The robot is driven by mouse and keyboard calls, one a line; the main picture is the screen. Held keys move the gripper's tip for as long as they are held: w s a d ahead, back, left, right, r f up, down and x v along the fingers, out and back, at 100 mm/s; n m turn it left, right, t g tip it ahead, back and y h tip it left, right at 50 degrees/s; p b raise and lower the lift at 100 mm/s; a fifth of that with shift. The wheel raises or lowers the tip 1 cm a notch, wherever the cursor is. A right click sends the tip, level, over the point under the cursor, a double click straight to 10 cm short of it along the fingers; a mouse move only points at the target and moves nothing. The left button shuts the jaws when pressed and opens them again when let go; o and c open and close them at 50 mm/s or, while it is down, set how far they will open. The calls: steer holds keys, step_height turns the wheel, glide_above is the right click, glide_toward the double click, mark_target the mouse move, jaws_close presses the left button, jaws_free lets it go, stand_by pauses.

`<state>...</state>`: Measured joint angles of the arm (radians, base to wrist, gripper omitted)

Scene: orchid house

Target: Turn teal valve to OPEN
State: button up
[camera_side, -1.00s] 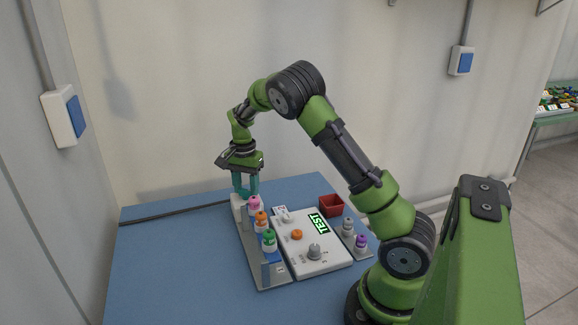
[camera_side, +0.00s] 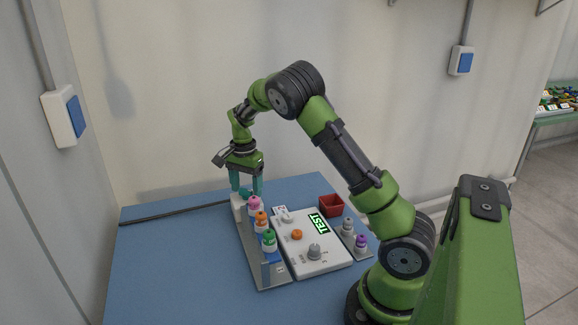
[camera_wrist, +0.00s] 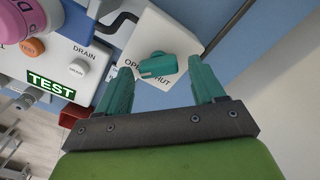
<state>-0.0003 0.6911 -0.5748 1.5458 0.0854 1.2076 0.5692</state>
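The teal valve (camera_wrist: 158,66) sits on a white block (camera_wrist: 162,28) in the wrist view, its handle lying roughly across the picture. Black lettering shows beside it, "OP" at its left and "HUT" at its right, partly covered by the handle. I cannot tell for sure which word the handle points to. My gripper (camera_wrist: 163,84) is open, with one teal finger on each side of the valve and a gap to it. In the side view my gripper (camera_side: 246,185) is above the far end of the rack, and the valve (camera_side: 245,191) shows small between the fingers.
Pink (camera_side: 254,203), orange (camera_side: 261,218) and green (camera_side: 268,239) knobs stand in a row nearer the camera. A white panel (camera_side: 326,262) with a lit TEST display (camera_side: 317,223) is to the right. A red bin (camera_side: 331,205) stands behind it.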

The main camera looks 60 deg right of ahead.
step_height(320, 180, up, 17)
stand_by(0.7)
steer(key=shift+f, duration=0.1)
steer(key=s+a+n+t+y, duration=0.2)
steer(key=s+a+n+t, duration=0.5)
steer(key=s+a+n, duration=0.7)
steer(key=s+a, duration=0.6)
steer(key=a, duration=0.1)
steer(key=shift+s+a+r, duration=0.2)
steer(key=shift+a+r, duration=0.05)
steer(key=shift+a, duration=0.05)
